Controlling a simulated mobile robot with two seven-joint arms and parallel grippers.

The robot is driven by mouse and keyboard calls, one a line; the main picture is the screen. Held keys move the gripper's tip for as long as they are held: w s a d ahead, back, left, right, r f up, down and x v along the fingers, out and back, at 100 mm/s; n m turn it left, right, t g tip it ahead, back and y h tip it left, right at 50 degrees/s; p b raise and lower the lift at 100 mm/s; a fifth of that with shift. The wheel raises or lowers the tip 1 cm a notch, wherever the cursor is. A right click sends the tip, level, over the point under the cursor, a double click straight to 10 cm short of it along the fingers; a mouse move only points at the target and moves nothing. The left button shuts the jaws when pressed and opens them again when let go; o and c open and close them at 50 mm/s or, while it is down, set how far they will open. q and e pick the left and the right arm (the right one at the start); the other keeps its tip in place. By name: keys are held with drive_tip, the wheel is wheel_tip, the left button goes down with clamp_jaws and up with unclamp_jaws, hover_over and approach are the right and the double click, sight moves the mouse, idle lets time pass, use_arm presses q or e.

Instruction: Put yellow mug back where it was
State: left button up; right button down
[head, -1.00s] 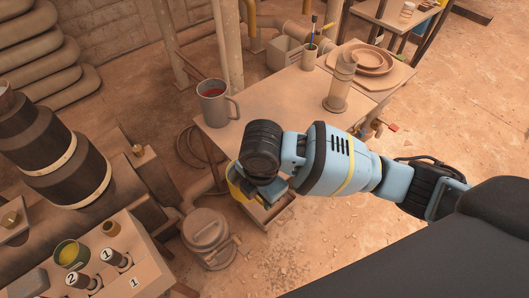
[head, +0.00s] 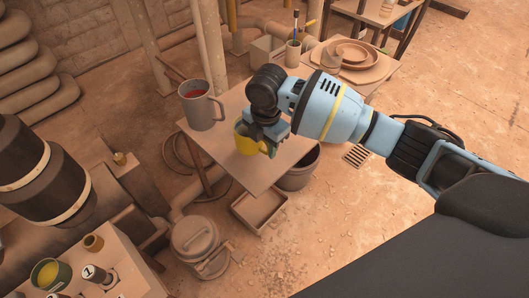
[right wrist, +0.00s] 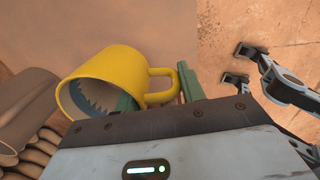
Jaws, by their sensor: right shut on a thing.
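The yellow mug (head: 244,143) is in my right gripper (head: 268,146), over the near part of the small table (head: 257,180) in the head view. In the right wrist view the mug (right wrist: 118,70) lies across the picture, its opening toward the lower left. The fingers of my right gripper (right wrist: 160,90) are at its handle, one finger partly inside the handle loop. I cannot tell whether the mug's base touches the tabletop. My left gripper is not in view.
A grey mug with red contents (head: 202,108) stands left of the yellow mug on the same table. Plates (head: 355,50) and a pen cup (head: 293,54) are further back. A bucket (head: 298,172) and a tray (head: 259,208) sit below the table's near side.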

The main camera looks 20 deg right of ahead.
sight(265, 153)
drive_tip(key=shift+f, duration=0.5)
wheel_tip(265, 153, down, 3)
drive_tip(key=shift+r+b, duration=0.15)
drive_tip(key=shift+b, duration=0.45)
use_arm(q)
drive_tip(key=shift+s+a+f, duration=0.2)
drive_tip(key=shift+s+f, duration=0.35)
use_arm(e)
drive_tip(key=shift+r, duration=0.1)
drive_tip(key=c, duration=1.2)
unclamp_jaws()
drive_tip(key=o, duration=0.3)
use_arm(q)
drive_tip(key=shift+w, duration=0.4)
use_arm(e)
drive_tip(key=shift+o, duration=0.2)
